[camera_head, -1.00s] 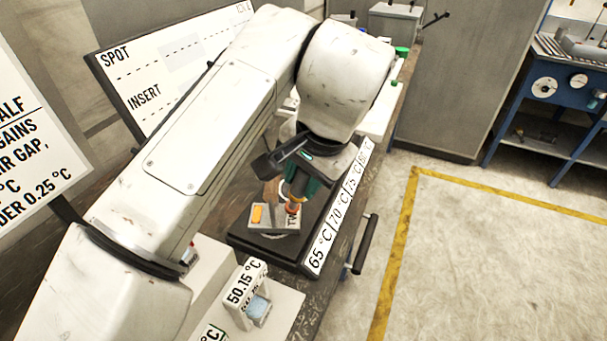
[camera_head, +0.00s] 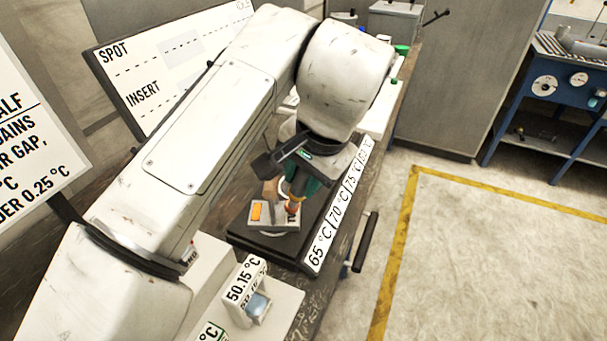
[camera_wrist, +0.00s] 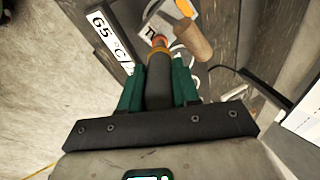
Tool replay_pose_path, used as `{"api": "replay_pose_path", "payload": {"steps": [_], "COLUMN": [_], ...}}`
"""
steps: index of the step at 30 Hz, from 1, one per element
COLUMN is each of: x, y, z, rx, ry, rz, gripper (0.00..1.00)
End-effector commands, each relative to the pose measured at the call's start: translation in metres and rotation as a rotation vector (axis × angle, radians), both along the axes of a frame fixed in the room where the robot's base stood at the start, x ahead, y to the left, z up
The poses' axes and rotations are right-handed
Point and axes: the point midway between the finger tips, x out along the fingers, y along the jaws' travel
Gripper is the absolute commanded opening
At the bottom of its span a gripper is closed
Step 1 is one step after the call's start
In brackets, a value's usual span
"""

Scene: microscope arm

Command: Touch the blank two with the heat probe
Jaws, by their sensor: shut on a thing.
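My gripper (camera_wrist: 158,88) has green fingers and is shut on the heat probe (camera_wrist: 158,91), a dark cylinder with an orange ring and a reddish tip. In the head view my gripper (camera_head: 300,183) hangs over the hot plate, partly hidden by my own wrist. The blank two (camera_head: 261,213) is a light block with an orange patch, lying on the dark plate. In the wrist view the probe tip is at the near edge of the blank (camera_wrist: 148,33), by its partly covered lettering. I cannot tell whether tip and blank touch.
The dark plate (camera_head: 265,243) carries a strip of temperature labels (camera_head: 322,245) along its right side. A brown cork-like cylinder (camera_wrist: 192,42) stands beside the blank. A black handle (camera_head: 366,242) sticks out at the right.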

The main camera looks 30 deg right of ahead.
Motion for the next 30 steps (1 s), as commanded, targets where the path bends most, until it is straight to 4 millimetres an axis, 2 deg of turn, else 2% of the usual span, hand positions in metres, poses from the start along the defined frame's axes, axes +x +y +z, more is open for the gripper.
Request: {"api": "replay_pose_path", "payload": {"steps": [30], "x": [0.0001], "y": [0.0001], "z": [-0.0092], "rx": [0.0], "ry": [-0.001], "rz": [0.0], "gripper": [0.01]}}
